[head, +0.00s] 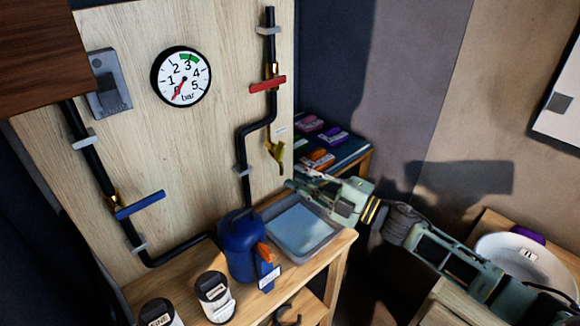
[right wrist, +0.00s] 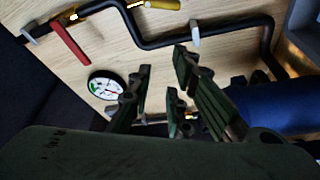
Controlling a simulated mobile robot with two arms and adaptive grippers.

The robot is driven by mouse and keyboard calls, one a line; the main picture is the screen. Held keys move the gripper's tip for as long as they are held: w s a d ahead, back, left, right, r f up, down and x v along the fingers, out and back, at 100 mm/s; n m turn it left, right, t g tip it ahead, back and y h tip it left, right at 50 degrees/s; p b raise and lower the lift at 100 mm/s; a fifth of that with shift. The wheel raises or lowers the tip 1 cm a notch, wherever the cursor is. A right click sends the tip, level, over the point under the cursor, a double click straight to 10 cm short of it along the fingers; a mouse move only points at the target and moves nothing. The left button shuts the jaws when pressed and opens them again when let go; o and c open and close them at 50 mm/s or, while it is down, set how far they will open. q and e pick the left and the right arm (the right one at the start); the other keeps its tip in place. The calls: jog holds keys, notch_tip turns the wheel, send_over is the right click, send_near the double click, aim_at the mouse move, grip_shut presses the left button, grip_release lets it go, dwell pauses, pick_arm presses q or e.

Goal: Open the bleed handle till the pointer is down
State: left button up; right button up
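The yellow bleed handle (head: 276,152) hangs slanting downward at the lower end of a short brass fitting on the board; it also shows at the top of the right wrist view (right wrist: 160,4). The round white gauge (head: 181,77) has its red pointer directed down and slightly left, near 0; it also shows in the right wrist view (right wrist: 106,86). My right gripper (head: 292,176) is just below and right of the yellow handle, apart from it. Its fingers (right wrist: 162,68) are spread with nothing between them. My left gripper is not in view.
A red handle (head: 268,85) and a blue handle (head: 139,205) sit on the black pipes. A blue vessel (head: 236,247) and a grey tray (head: 330,222) stand on the bench below. Jars (head: 215,297) stand at the front. A shelf with colored items (head: 318,135) is behind.

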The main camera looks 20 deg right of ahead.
aim_at(283, 153)
jog(key=shift+o, duration=0.7)
jog(key=m+h, duration=0.1)
jog(key=m, duration=0.2)
jog(key=w+d+r+m+t+h+p, duration=0.1)
jog(key=m, duration=0.2)
jog(key=w+d+r+m+t, duration=0.1)
jog(key=m, duration=0.2)
jog(key=shift+w+m+h+p, duration=0.1)
jog(key=shift+m+h+p, duration=0.2)
jog(key=shift+h, duration=0.1)
jog(key=shift+w+a+f+m+g+h+p, duration=0.1)
jog(key=shift+w+a+f+m+h+p, duration=0.35)
jog(key=shift+w+m, duration=1.3)
jog(key=shift+w+a+f+m+g+h+p, duration=0.1)
jog(key=shift+w+a+f+m+h+p, duration=0.35)
jog(key=shift+w+m, duration=1.25)
jog(key=shift+w+a+f+m+g+h+p, duration=0.25)
jog(key=shift+w+f+m, duration=0.6)
jog(key=shift+m, duration=1.5)
jog(key=shift+w+d+r, duration=0.2)
jog(key=shift+r, duration=0.05)
jog(key=shift+c, duration=0.3)
grip_shut()
